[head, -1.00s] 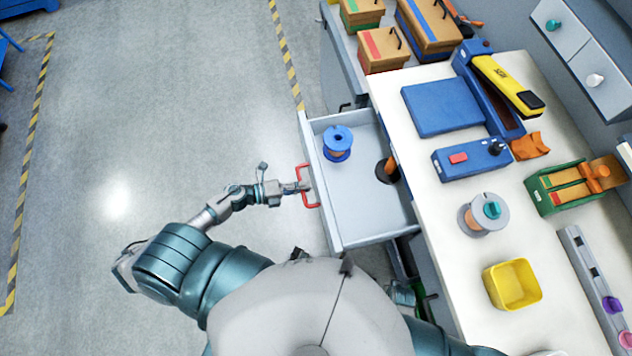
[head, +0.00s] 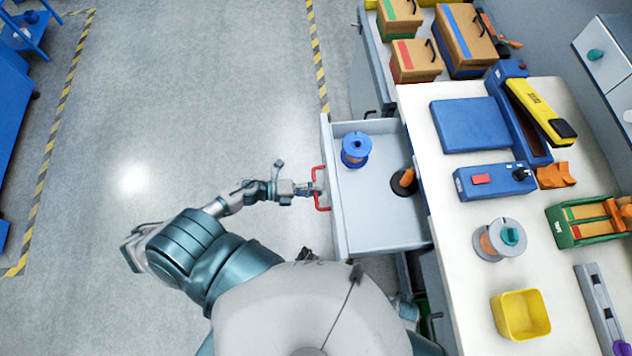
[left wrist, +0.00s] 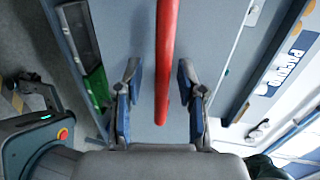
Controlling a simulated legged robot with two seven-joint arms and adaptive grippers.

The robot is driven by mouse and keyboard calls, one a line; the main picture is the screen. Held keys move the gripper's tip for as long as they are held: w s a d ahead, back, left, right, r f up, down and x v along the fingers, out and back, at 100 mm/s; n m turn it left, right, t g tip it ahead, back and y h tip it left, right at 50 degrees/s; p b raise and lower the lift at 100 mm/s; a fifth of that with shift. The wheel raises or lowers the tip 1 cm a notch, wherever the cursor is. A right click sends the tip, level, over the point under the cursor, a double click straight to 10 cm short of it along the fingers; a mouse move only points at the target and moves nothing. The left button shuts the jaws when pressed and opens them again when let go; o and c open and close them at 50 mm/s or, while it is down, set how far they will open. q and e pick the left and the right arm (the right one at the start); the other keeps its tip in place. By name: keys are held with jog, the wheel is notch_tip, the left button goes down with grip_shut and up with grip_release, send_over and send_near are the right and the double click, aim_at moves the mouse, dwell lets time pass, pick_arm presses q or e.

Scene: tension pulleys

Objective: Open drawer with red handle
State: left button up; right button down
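The grey drawer (head: 385,245) with the red handle (head: 320,206) stands pulled out from the white-topped bench in the head view. A blue spool (head: 356,150) and a dark round piece with an orange part (head: 404,181) lie inside it. My left gripper (head: 318,188) is at the handle, outside the drawer front. In the left wrist view, the red handle bar (left wrist: 166,50) runs between the two fingers of my left gripper (left wrist: 159,75), with visible gaps on both sides, so the gripper is open around it.
The bench top (head: 440,220) carries a blue device (head: 495,180), a grey spool (head: 500,240) and a yellow bin (head: 521,314). Cardboard boxes (head: 415,60) stand on the cabinet behind. The floor (head: 190,120) left of the drawer is clear. A blue shelf unit (head: 12,110) is at far left.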

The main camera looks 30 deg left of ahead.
pick_arm(q)
jog(key=v, duration=1.1)
jog(key=shift+s+a, duration=0.25)
jog(key=shift+a, duration=0.1)
jog(key=shift+w+f, duration=0.1)
